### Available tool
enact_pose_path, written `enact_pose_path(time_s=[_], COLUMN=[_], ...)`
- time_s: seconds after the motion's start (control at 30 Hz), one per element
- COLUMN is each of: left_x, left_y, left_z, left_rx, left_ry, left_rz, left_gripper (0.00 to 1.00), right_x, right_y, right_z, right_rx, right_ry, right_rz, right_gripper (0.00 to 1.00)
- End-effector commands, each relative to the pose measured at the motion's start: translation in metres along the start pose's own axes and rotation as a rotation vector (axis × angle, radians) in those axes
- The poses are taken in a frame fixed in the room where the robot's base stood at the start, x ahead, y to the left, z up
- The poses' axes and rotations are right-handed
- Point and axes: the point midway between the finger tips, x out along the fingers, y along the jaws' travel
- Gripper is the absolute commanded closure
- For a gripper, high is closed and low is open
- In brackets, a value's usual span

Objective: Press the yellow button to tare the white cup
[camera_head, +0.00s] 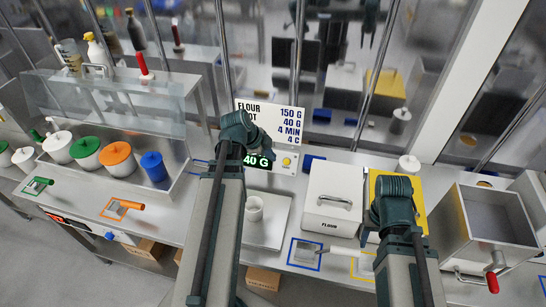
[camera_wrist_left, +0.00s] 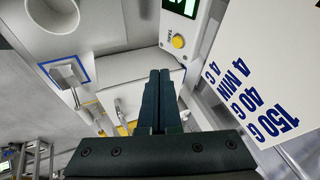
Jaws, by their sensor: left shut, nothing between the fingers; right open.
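The yellow button (camera_head: 286,162) is on the white front of the scale, right of its green display (camera_head: 258,160), which reads 40 G. The white cup (camera_head: 254,208) stands upright on the scale's plate. In the left wrist view the yellow button (camera_wrist_left: 178,41) is just beyond my shut, empty left fingers (camera_wrist_left: 160,73); whether they touch it cannot be told, but a gap shows in the picture. The white cup (camera_wrist_left: 55,15) is at upper left there. My left wrist (camera_head: 240,130) partly covers the display. My right gripper (camera_head: 392,200) is at the right; its fingertips are hidden.
A sign (camera_head: 270,120) with amounts stands behind the scale. A white flour box (camera_head: 333,198) sits right of the scale, and an open metal bin (camera_head: 490,220) is farther right. Lidded tubs (camera_head: 118,158) stand at the left. Glass and metal posts close off the back.

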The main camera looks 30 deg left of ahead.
Motion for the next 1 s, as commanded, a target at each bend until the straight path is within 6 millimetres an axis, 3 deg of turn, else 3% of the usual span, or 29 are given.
enact_pose_path(time_s=[0.63,0.8,1.0], left_x=[0.100,0.115,0.118], left_y=[0.001,-0.023,-0.028], left_z=[0.003,0.006,0.006], left_rx=[0.001,-0.001,-0.001], left_ry=[0.000,0.000,0.000], left_rz=[0.000,0.000,0.000], left_gripper=[1.00,1.00,1.00], right_x=[0.087,0.093,0.094], right_y=[-0.008,-0.008,-0.009], right_z=[-0.006,-0.006,-0.006], right_rx=[-0.007,-0.010,-0.011], right_ry=[0.002,0.002,0.002], right_rz=[0.002,0.003,0.003], right_gripper=[0.50,0.50,0.50])
